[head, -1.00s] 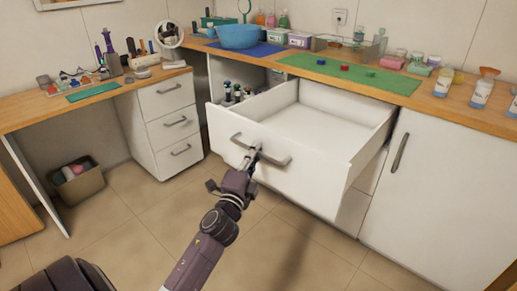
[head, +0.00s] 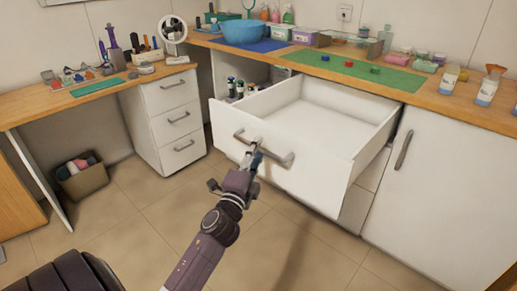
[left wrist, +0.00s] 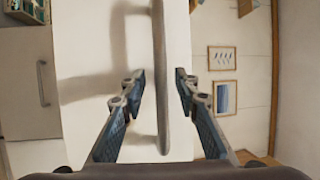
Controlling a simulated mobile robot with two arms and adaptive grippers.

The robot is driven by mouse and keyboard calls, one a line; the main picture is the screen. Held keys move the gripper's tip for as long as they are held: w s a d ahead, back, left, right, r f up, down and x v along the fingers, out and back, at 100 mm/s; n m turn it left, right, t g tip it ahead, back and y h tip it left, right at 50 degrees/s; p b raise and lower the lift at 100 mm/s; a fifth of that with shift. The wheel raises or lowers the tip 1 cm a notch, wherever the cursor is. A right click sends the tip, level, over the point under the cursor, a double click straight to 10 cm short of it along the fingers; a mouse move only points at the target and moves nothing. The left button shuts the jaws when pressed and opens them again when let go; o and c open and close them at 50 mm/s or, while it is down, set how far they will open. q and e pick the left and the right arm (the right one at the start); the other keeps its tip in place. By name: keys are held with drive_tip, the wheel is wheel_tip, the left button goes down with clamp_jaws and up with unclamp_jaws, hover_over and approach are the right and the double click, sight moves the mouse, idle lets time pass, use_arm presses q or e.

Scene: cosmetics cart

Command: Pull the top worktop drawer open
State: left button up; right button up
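The top worktop drawer (head: 270,158) stands pulled well out from under the wooden worktop, and its white inside (head: 325,118) is empty. Its grey bar handle (head: 283,161) runs across the front. My left gripper (head: 254,152) is at the handle's middle in the head view. In the left wrist view, the handle (left wrist: 160,80) passes between the two fingers of the left gripper (left wrist: 160,82). The fingers are spread, with a gap visible on each side of the bar, so they do not clamp it. My right gripper is not in view.
The worktop (head: 450,97) carries a green mat (head: 385,76), a blue bowl (head: 245,32) and several bottles. A closed cabinet door (head: 430,190) is right of the drawer. A white drawer unit (head: 170,125) stands left. The floor (head: 300,245) in front is clear.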

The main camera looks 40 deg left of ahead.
use_arm(q)
drive_tip(key=v, duration=1.1)
